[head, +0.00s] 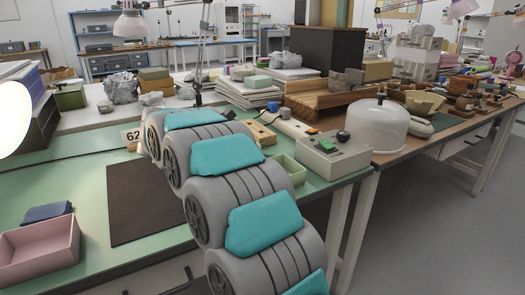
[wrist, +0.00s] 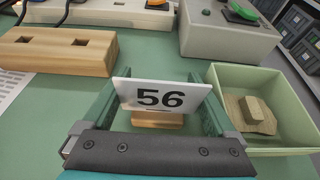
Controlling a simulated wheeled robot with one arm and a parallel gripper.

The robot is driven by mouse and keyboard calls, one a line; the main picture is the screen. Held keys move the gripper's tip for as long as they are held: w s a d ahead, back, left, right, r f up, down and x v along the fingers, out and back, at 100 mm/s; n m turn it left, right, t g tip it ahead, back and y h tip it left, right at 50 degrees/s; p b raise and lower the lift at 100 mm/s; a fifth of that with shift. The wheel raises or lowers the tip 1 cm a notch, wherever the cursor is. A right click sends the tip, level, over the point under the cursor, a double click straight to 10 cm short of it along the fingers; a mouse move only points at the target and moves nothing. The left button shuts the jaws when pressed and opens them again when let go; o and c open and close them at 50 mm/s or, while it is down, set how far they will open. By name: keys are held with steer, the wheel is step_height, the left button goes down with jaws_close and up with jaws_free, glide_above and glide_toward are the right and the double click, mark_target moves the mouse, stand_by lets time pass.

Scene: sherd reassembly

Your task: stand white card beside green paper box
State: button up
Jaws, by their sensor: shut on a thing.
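The white card (wrist: 160,88) bears the number 56 and stands upright in a small wooden foot (wrist: 157,121) in the wrist view. My gripper (wrist: 160,104) is shut on it, one finger at each side. I cannot tell whether the foot touches the green mat. The green paper box (wrist: 262,140) is close to the right of the card, open at the top, with brown sherds inside. The box also shows in the head view (head: 296,171), right of my arm. My arm hides the gripper and card 56 in the head view.
A wooden block with two holes (wrist: 58,52) lies left of the card. A grey box with a green button (wrist: 225,38) and a power strip (wrist: 118,12) are behind. A 62 card (head: 131,136), dark mat (head: 150,198) and pink tray (head: 42,247) lie further left.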

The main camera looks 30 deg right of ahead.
steer(key=shift+f+b, duration=0.2)
steer(key=shift+b, duration=0.1)
steer(key=o, duration=1)
steer(key=shift+r, duration=0.1)
steer(key=shift+c, duration=0.2)
steer(key=shift+r, duration=0.1)
steer(key=shift+r+p, duration=0.2)
steer(key=shift+p, duration=0.3)
steer(key=b+v, duration=0.1)
steer(key=v, duration=0.5)
steer(key=b+v, duration=0.1)
steer(key=v, duration=0.5)
steer(key=shift+f, duration=0.25)
